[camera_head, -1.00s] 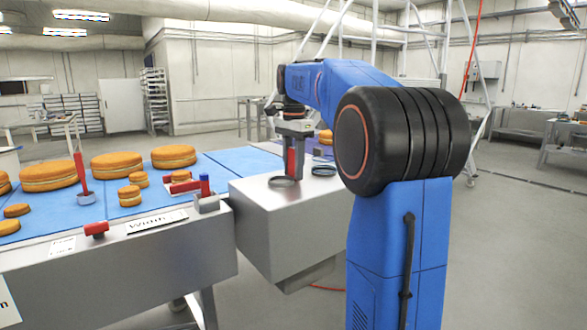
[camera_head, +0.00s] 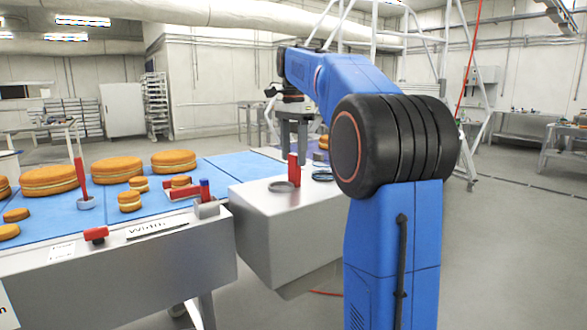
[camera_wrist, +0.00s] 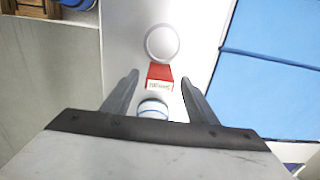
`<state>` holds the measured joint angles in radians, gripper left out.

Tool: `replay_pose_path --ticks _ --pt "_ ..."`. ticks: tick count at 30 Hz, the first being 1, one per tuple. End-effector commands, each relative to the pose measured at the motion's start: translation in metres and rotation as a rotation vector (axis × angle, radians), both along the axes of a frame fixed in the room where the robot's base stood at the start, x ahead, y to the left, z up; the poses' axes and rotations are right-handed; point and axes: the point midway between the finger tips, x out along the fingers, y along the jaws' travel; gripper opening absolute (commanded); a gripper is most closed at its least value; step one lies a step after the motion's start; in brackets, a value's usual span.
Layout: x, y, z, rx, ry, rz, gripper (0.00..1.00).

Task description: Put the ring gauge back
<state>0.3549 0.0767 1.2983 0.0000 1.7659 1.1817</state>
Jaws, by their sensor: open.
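The ring gauge, a grey ring with an upright red handle (camera_head: 293,170), stands on the grey metal block (camera_head: 262,205) beside the blue belt. In the wrist view its ring (camera_wrist: 162,43) lies flat ahead of my fingertips, with the red labelled part (camera_wrist: 160,72) next to it. My gripper (camera_head: 293,146) is open above the handle, its fingers empty. In the wrist view my open fingers (camera_wrist: 160,77) lie either side of the handle, and a white-and-blue round end shows between them.
A red-and-blue piece (camera_head: 206,200) stands at the belt's near edge.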

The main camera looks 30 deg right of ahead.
Motion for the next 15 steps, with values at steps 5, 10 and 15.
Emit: replay_pose_path --ticks 5,10,15 --pt "0.001 0.0 0.032 0.0 0.0 0.0 0.53" --pt "0.001 0.0 0.051 0.0 -0.001 0.0 0.53" --pt "0.0 0.0 0.058 0.0 0.001 0.0 0.53"
